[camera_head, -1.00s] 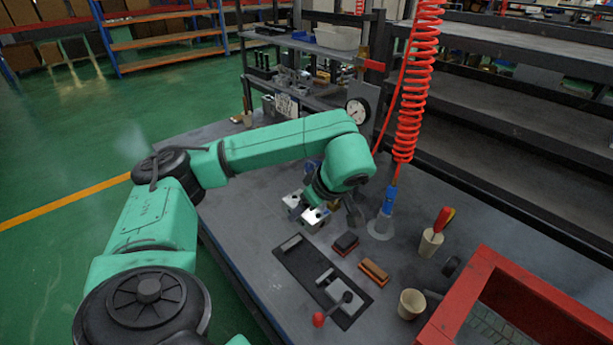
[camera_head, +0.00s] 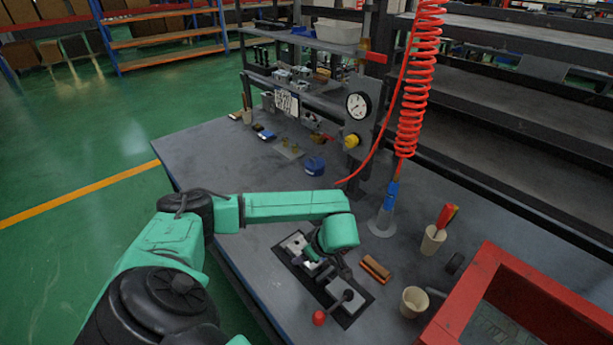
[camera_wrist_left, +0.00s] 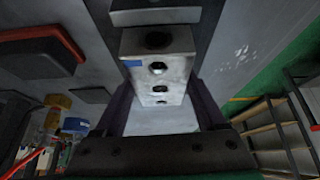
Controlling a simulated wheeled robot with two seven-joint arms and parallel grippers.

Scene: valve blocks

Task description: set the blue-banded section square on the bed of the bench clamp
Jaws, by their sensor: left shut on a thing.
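The blue-banded section (camera_wrist_left: 158,65) is a pale metal block with dark round holes and a small blue patch on its upper left in the left wrist view. My left gripper (camera_head: 314,256) is shut on it, with a dark finger on either side. In the head view the gripper is low over the bench clamp (camera_head: 344,318), and a pale part of the section (camera_head: 297,243) shows at the clamp's far end. The clamp is a dark bed with a grey jaw block and a red-knobbed lever (camera_head: 319,317). My wrist hides much of the bed; I cannot tell whether the section touches it.
A brown block (camera_head: 375,268) lies just right of the clamp. A beige cup (camera_head: 413,301), a cup with a red handle in it (camera_head: 433,240) and a red-walled bin (camera_head: 468,290) stand farther right. A red coiled hose (camera_head: 408,90) hangs behind.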

